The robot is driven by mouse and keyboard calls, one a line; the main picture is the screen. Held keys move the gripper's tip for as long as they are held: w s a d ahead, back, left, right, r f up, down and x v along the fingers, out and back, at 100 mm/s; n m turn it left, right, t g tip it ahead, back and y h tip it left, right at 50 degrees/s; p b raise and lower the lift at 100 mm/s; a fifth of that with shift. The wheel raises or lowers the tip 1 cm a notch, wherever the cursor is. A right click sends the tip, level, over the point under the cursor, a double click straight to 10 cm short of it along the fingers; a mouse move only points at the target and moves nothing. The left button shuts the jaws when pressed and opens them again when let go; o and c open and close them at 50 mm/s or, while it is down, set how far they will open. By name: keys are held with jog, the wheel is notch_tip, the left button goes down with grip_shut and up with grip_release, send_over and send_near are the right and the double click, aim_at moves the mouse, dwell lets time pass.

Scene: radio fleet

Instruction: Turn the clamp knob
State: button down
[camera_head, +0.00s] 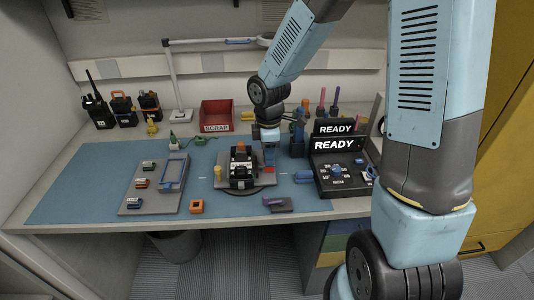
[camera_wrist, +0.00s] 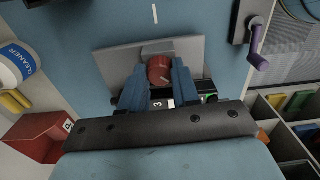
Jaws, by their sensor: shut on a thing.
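The red clamp knob (camera_wrist: 160,70) sits between the blue fingers of my gripper (camera_wrist: 160,80) in the wrist view, with a finger on each side. My gripper is shut on it. A grey plate (camera_wrist: 120,65) lies around and behind the knob. A small dark part with a white "3" and a green light shows just below the fingers in the wrist view.
A black READY console (camera_head: 340,165) stands right of the fixture. The red SCRAP bin (camera_head: 216,115) is behind it. A grey tray (camera_head: 140,195) with small parts is at left. A purple-handled tool (camera_head: 290,205) lies at the front edge.

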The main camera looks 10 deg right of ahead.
jog(key=c, duration=0.8)
grip_release()
jog(key=shift+r, duration=0.15)
notch_tip(320, 180, up, 13)
jog(key=shift+w+r, duration=0.1)
jog(key=shift+r, duration=0.1)
